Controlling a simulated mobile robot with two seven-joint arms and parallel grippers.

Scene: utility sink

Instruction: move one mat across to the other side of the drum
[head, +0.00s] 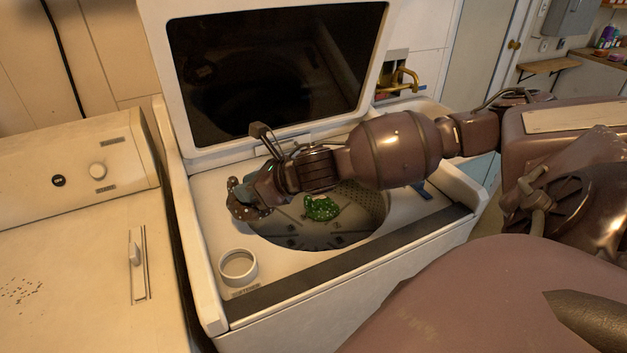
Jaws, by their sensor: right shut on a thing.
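The drum (368,202) of the open-topped washer is a perforated metal bowl. A green spotted mat (321,208) lies crumpled inside it. A brown mat with pale spots (238,208) is at the drum's left rim, in the grip of my right gripper (252,192). The right gripper is shut on this brown mat, and my right arm reaches over the drum from the right. The arm hides the back part of the drum. I cannot tell whether the brown mat touches the rim. My left gripper is not in view.
The washer's lid (275,70) stands open behind the drum. A round white cup-like opening (238,267) is at the front left of the washer top. A second white appliance (75,240) stands at the left. A small blue item (422,190) is right of the drum.

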